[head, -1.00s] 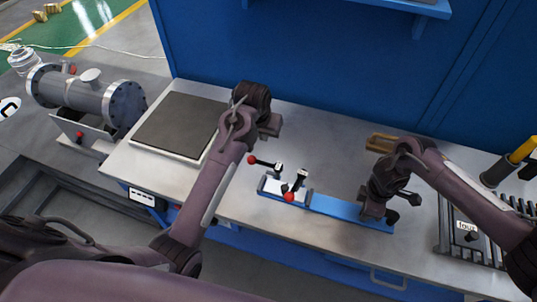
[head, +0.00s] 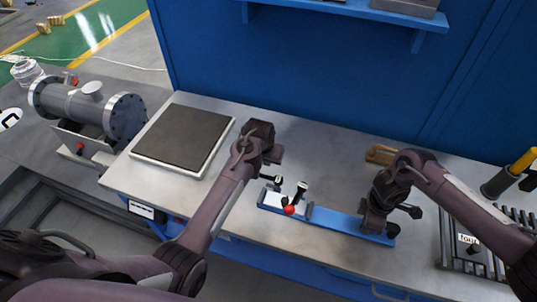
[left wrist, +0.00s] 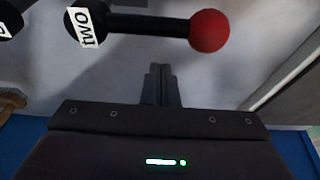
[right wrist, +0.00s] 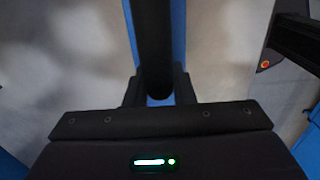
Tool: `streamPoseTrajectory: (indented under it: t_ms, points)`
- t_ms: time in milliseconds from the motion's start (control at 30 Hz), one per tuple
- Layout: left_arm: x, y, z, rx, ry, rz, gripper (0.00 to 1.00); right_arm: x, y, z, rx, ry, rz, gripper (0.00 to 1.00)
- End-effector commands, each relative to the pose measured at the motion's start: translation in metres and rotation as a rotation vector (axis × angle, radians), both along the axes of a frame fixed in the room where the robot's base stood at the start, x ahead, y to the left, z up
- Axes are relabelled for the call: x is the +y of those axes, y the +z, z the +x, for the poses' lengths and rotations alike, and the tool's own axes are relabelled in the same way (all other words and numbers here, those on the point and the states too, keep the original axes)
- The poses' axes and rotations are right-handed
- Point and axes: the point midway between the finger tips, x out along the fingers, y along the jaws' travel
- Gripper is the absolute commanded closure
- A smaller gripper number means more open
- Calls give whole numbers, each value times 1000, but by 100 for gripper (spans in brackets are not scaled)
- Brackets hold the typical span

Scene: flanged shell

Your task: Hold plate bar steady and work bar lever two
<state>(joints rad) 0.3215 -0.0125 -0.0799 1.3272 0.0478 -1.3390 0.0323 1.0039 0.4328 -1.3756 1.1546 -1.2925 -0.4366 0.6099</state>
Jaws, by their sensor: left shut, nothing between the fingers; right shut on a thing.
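The blue plate bar (head: 338,222) lies on the bench, with a white plate at its left end carrying two levers. The lever labelled two (left wrist: 140,24) is black with a red ball end; its black part (head: 270,178) shows in the head view, its ball hidden by my left arm. The other lever (head: 297,196) has its red ball toward me. My left gripper (head: 268,160) is shut and empty, close beside lever two; its fingertips (left wrist: 162,85) show apart from the lever. My right gripper (head: 376,228) is shut on a black handle (right wrist: 153,45) at the bar's right end.
A dark-topped square platform (head: 185,138) sits left on the bench. A tan wooden piece (head: 380,154) lies behind my right gripper. A grey ribbed fixture (head: 468,240) stands at right. A flanged grey shell (head: 85,103) is far left. A blue wall closes the back.

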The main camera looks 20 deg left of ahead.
Motion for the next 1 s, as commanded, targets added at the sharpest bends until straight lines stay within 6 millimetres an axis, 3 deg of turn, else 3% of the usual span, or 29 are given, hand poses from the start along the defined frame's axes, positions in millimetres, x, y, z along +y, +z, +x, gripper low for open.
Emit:
streamPoseTrajectory:
  t_ms: [200, 400, 1000]
  points:
    - [0, 6, -25, 0, 0, 1, 100, 0, -1, -1, 2, 0, 0, 100]
    - [1, 9, -37, -1, 0, 1, 100, 0, -1, -1, 2, 1, 0, 100]
    - [1, 10, -41, 0, 26, 2, 100, 0, -1, -1, 2, 2, 0, 100]
